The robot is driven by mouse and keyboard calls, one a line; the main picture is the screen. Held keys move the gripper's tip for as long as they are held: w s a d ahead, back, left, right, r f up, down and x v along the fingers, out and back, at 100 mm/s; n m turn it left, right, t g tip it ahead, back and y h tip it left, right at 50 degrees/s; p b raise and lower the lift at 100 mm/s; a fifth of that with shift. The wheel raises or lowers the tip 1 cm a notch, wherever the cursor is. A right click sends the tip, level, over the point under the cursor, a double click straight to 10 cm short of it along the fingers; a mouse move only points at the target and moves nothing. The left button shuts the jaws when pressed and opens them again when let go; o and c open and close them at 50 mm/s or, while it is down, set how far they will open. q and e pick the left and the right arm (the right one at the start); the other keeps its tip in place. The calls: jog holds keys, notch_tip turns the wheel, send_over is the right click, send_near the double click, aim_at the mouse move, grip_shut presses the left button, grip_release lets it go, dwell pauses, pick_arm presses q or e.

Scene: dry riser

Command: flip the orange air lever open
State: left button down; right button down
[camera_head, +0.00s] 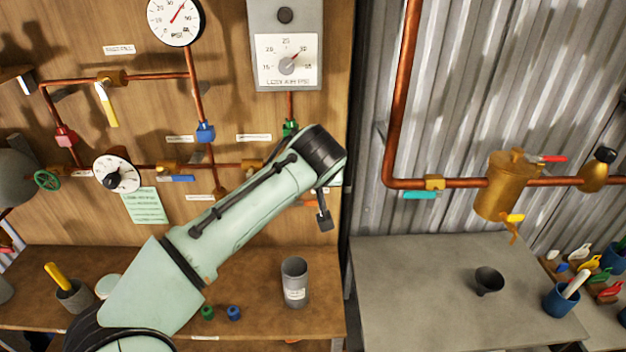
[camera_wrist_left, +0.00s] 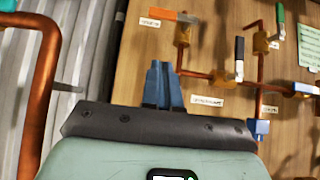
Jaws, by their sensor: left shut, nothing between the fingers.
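The orange lever (camera_wrist_left: 168,15) shows at the top of the left wrist view, on a brass valve (camera_wrist_left: 183,36) on the wooden panel. It lies nearly crosswise to the short pipe there. In the head view only a small orange piece (camera_head: 307,203) shows; my left arm hides the rest. My left gripper (camera_wrist_left: 163,66) is shut and empty, its blue fingers together. The fingertips point toward the panel, below the orange lever in the wrist picture and apart from it in the picture. In the head view the left gripper (camera_head: 325,222) hangs by the panel's right edge. My right gripper is not in view.
A dark-handled lever (camera_wrist_left: 239,60) and a green lever (camera_wrist_left: 280,20) stand right of the fingers in the wrist view. A copper pipe (camera_wrist_left: 40,85) runs at the left there. A grey cup (camera_head: 294,282) stands on the wooden shelf (camera_head: 260,315) below my arm.

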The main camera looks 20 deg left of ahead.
pick_arm(q)
jog(key=w+a+f, duration=0.1)
jog(key=w+f, duration=0.3)
jog(key=f, duration=0.4)
jog(key=shift+w+a+f, duration=0.15)
jog(key=shift+f, duration=0.15)
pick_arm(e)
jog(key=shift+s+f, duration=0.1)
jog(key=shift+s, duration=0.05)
pick_arm(q)
jog(key=shift+w, duration=0.15)
jog(key=shift+s, duration=0.2)
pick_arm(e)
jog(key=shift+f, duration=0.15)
pick_arm(q)
jog(key=shift+w+f+y+b, duration=0.1)
jog(key=shift+f+y+b, duration=0.25)
jog(key=shift+b, duration=0.3)
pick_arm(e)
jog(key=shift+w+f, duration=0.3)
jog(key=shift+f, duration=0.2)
